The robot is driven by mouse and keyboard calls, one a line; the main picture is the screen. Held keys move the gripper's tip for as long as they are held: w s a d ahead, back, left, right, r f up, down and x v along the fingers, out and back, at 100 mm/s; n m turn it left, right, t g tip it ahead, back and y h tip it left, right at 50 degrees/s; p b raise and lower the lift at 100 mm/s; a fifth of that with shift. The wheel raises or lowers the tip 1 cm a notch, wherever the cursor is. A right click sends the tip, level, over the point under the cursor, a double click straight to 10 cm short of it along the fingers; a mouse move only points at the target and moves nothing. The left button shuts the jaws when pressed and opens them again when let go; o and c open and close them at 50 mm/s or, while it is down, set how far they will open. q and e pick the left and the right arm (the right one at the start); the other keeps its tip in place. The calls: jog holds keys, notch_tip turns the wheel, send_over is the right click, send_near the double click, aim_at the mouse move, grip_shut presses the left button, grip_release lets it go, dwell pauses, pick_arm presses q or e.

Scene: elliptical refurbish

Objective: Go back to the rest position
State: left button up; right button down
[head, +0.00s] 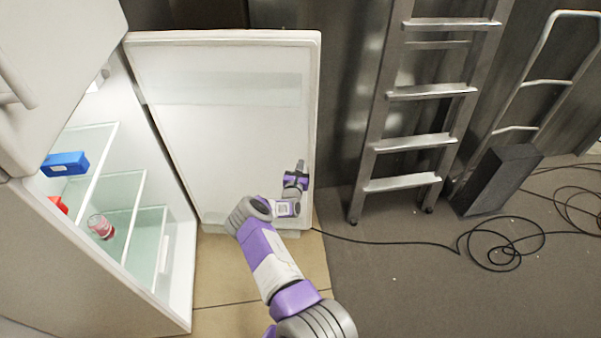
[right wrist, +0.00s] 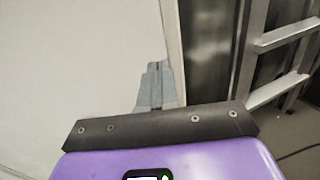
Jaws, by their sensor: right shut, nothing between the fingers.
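My right gripper (head: 300,166) is in front of the open fridge door (head: 222,130), near the door's lower right part. In the right wrist view the gripper's fingers (right wrist: 154,80) are together with nothing between them, in front of the white door panel near its edge. I cannot tell whether they touch the door. My right arm reaches up from the bottom of the head view. My left arm and left gripper are not in view.
The open fridge (head: 178,255) holds a blue box (head: 65,164), a red item (head: 59,204) and a jar (head: 100,226) on its glass shelves. A metal ladder (head: 418,140), a hand truck (head: 530,82), a dark block (head: 497,180) and a loose cable (head: 490,250) are at right.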

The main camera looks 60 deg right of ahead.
jog(key=p+v, duration=0.1)
jog(key=v, duration=0.2)
jog(key=s+v, duration=0.1)
jog(key=v, duration=0.2)
jog(key=shift+w+d+r+p, duration=0.1)
jog(key=shift+d+p, duration=0.1)
jog(key=shift+p, duration=0.15)
jog(key=s+a+f+m+g+y, duration=0.3)
jog(key=s+a+f+m+g, duration=0.15)
jog(key=s+m+g, duration=0.35)
jog(key=s+a+f+m+g+y, duration=0.2)
jog(key=s+a+f+y, duration=0.2)
jog(key=a, duration=0.4)
jog(key=s+a+f+m+g+y, duration=0.1)
jog(key=s+a+f+m+y, duration=0.25)
jog(key=a, duration=0.45)
jog(key=w+a+m+t+y, duration=0.25)
jog(key=a+y, duration=0.25)
jog(key=a, duration=1)
jog(key=w+a+m+t+y, duration=0.15)
jog(key=a+m+y, duration=0.3)
jog(key=a, duration=1.05)
jog(key=w+a+r+m+t+y, duration=0.1)
jog(key=w+a+r+m+t, duration=0.1)
jog(key=a+r, duration=0.5)
jog(key=shift+w+a+m+t+y, duration=0.3)
jog(key=shift+w+a+m, duration=0.4)
jog(key=shift+a, duration=0.5)
